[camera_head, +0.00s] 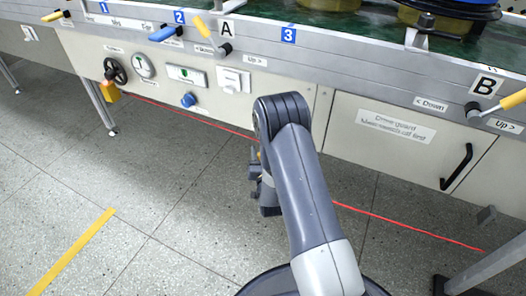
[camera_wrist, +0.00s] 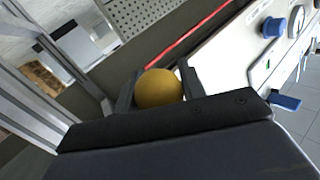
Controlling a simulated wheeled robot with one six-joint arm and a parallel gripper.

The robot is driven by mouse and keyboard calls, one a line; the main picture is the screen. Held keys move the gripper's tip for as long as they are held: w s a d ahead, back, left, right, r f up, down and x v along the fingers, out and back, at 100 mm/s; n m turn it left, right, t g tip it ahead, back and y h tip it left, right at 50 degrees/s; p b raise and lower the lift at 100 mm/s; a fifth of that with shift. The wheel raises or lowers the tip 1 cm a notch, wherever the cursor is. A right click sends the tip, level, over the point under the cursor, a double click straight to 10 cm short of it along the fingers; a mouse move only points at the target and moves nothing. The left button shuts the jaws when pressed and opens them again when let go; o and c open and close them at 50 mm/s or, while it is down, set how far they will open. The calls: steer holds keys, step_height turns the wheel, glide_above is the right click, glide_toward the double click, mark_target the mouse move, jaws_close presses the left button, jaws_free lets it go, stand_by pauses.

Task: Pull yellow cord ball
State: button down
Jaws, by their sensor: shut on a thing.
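The yellow cord ball (camera_wrist: 158,90) shows in the wrist view, between the two dark fingers of my gripper (camera_wrist: 157,88). My gripper is shut on it. A red cord (camera_wrist: 195,38) runs behind the ball in the wrist view, along the lower edge of the panel. In the head view the red cord (camera_head: 400,221) runs low under the bench, sloping down to the right. My arm hides the ball and my fingertips there. How the ball joins the cord cannot be told.
The bench front has a handwheel (camera_head: 115,71), a blue knob (camera_head: 188,100), several levers and a black door handle (camera_head: 457,167). Bench legs (camera_head: 101,107) stand at left, with another at lower right. The tiled floor with a yellow stripe (camera_head: 72,252) is clear at left.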

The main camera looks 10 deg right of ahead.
steer(key=c, duration=0.9)
jaws_free()
steer(key=s+p, duration=0.1)
steer(key=s, duration=0.4)
steer(key=s+p, duration=0.1)
steer(key=s, duration=0.5)
steer(key=shift+a+p, duration=0.2)
steer(key=shift+p, duration=0.15)
steer(key=shift+w, duration=0.15)
steer(key=shift+w+d+b, duration=0.15)
steer(key=shift+w+b, duration=0.8)
steer(key=shift+w, duration=2.95)
